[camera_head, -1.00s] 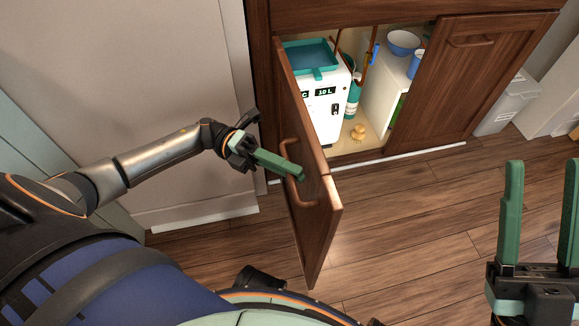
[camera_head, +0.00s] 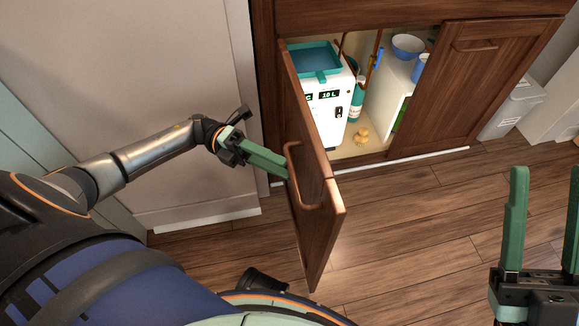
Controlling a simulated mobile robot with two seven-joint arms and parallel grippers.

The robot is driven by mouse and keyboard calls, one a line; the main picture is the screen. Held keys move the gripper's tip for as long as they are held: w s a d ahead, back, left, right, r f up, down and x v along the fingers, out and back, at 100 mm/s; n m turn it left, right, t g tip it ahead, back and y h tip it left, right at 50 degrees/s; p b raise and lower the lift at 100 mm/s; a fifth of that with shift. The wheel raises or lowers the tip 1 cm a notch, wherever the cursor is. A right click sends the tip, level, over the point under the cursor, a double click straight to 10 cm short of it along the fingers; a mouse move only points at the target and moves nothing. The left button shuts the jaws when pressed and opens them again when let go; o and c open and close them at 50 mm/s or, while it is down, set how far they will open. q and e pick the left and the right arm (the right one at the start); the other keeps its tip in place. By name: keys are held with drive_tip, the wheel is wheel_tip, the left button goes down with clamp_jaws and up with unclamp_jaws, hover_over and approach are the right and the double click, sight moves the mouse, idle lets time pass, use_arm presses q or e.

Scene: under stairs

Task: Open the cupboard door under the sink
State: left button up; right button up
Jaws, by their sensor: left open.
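The left cupboard door (camera_head: 315,243) is brown wood and stands swung wide open, its edge toward me. Its curved wooden handle (camera_head: 292,165) is on the face turned to the left. My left gripper (camera_head: 285,169) is open, with its green fingers at or just beside the handle; I cannot tell whether they touch it. My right gripper (camera_head: 547,235) is at the lower right with its green fingers apart and empty, far from the door. The right cupboard door (camera_head: 485,85) is closed.
Inside the cupboard are a white box with a display (camera_head: 329,115), a teal tray (camera_head: 314,60), a blue bowl (camera_head: 407,46) and a small yellow object (camera_head: 361,135). A pale bin (camera_head: 512,108) stands at the right. The wooden floor (camera_head: 420,225) in front is clear.

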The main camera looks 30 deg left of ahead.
use_arm(q)
drive_tip(key=a, duration=0.3)
drive_tip(key=shift+w+a+f, duration=0.15)
drive_tip(key=shift+a+f, duration=0.1)
drive_tip(key=shift+a, duration=0.1)
